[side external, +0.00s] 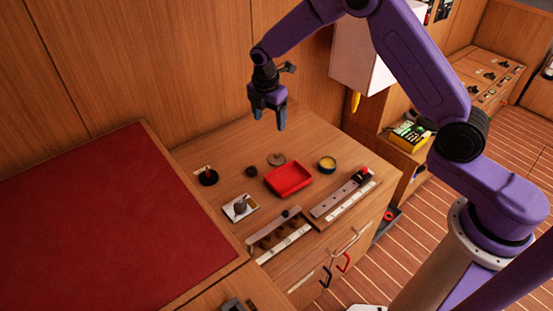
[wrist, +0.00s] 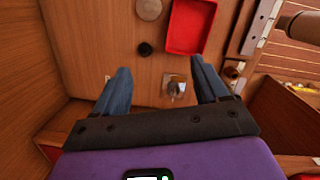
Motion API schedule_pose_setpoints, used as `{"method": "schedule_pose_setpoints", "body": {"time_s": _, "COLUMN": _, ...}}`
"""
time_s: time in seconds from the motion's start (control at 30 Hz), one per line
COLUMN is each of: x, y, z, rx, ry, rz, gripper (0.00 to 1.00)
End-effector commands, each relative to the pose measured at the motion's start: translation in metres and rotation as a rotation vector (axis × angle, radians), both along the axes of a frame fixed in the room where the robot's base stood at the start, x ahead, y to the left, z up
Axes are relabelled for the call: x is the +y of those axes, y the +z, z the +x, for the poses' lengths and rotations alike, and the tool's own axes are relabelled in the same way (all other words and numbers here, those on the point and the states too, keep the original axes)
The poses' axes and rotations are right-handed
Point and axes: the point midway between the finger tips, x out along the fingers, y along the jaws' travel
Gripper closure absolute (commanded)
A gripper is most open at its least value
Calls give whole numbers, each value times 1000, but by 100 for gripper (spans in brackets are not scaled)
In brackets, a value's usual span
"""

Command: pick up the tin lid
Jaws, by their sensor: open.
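A flat, round, grey-brown disc (side external: 277,159), which looks like the tin lid, lies on the wooden counter just behind the red tray. It also shows at the top edge of the wrist view (wrist: 149,8), left of the tray. My gripper (side external: 269,117) is open and empty, held well above the counter near the wooden wall. In the wrist view my gripper (wrist: 160,68) has its two fingers spread, with the disc beyond their tips and nothing between them at finger height.
The red tray (side external: 289,179) sits beside the disc. A small dark cylinder (side external: 251,171), a yellow-filled round tin (side external: 327,164) and a white square with a grey pot (side external: 240,207) stand nearby. Slotted strips (side external: 279,236) line the front edge. Bare counter separates these items.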

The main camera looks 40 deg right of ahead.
Motion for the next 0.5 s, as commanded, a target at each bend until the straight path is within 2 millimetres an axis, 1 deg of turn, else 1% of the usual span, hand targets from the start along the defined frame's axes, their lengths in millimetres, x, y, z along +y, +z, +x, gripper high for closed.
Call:
{"method": "schedule_pose_setpoints", "body": {"time_s": 0.03, "x": -8, "y": -11, "z": 9, "rx": 8, "ry": 20, "rz": -8, "gripper": 27}}
{"method": "schedule_pose_setpoints", "body": {"time_s": 0.1, "x": -17, "y": -21, "z": 18, "rx": 13, "ry": 50, "rz": -15, "gripper": 27}}
{"method": "schedule_pose_setpoints", "body": {"time_s": 0.2, "x": -27, "y": -32, "z": 26, "rx": 19, "ry": 83, "rz": -23, "gripper": 27}}
{"method": "schedule_pose_setpoints", "body": {"time_s": 0.37, "x": -35, "y": -42, "z": 31, "rx": 24, "ry": 104, "rz": -28, "gripper": 27}}
{"method": "schedule_pose_setpoints", "body": {"time_s": 0.47, "x": -37, "y": -53, "z": 32, "rx": 26, "ry": 106, "rz": -29, "gripper": 27}}
{"method": "schedule_pose_setpoints", "body": {"time_s": 0.5, "x": -38, "y": -59, "z": 32, "rx": 26, "ry": 106, "rz": -29, "gripper": 27}}
